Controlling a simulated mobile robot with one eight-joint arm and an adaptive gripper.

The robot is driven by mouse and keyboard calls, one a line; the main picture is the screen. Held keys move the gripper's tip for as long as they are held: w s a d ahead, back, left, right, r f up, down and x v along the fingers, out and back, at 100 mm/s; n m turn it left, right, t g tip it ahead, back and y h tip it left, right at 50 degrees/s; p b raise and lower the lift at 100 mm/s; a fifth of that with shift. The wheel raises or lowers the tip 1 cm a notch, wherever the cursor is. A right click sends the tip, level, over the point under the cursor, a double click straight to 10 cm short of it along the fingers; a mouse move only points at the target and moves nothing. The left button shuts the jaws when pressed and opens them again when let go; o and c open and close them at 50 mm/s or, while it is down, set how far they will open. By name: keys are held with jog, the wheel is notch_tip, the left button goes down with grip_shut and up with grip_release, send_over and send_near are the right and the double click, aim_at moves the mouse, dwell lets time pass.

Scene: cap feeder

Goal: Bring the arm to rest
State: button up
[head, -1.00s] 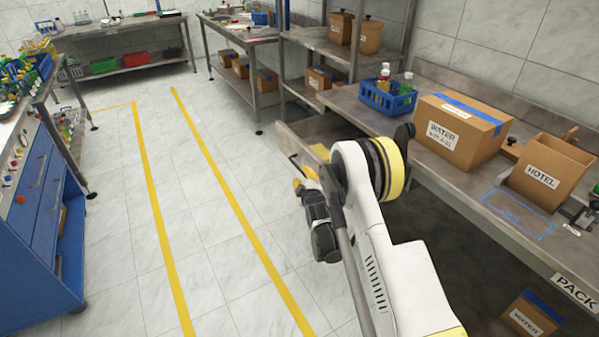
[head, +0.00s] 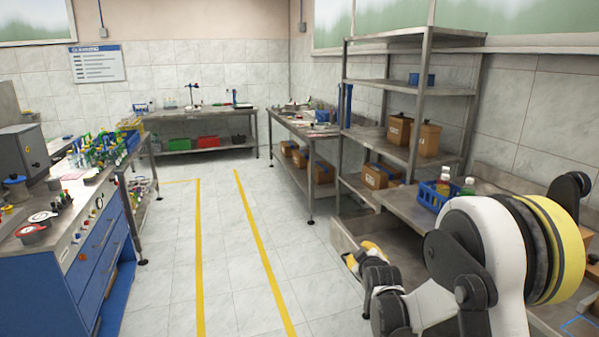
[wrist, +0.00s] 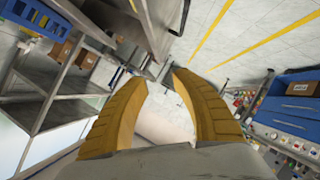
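My gripper (wrist: 160,95) shows in the wrist view as two yellow ribbed fingers, spread apart with nothing between them. In the head view my white and black arm with a yellow band fills the lower right. It is folded, and its yellow gripper end (head: 366,254) points away from the camera, beside the right-hand bench. The gripper is clear of the things around it as far as I can see.
The right-hand bench carries a blue crate (head: 432,196) with bottles. A steel shelf (head: 412,92) with cardboard boxes stands behind it. A blue cabinet (head: 85,270) is at left. The tiled floor (head: 222,270) between is clear, with yellow lines.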

jog(key=s+r+m+g, duration=0.1)
jog(key=s+r+m, duration=0.1)
jog(key=s+r, duration=0.5)
jog(key=s+r+m+g, duration=0.2)
jog(key=s+r, duration=0.3)
jog(key=s, duration=0.5)
jog(key=s+f+m+g, duration=0.2)
jog(key=s+m+g, duration=0.1)
jog(key=s, duration=2.2)
jog(key=shift+s+f+m, duration=0.35)
jog(key=shift+m, duration=0.45)
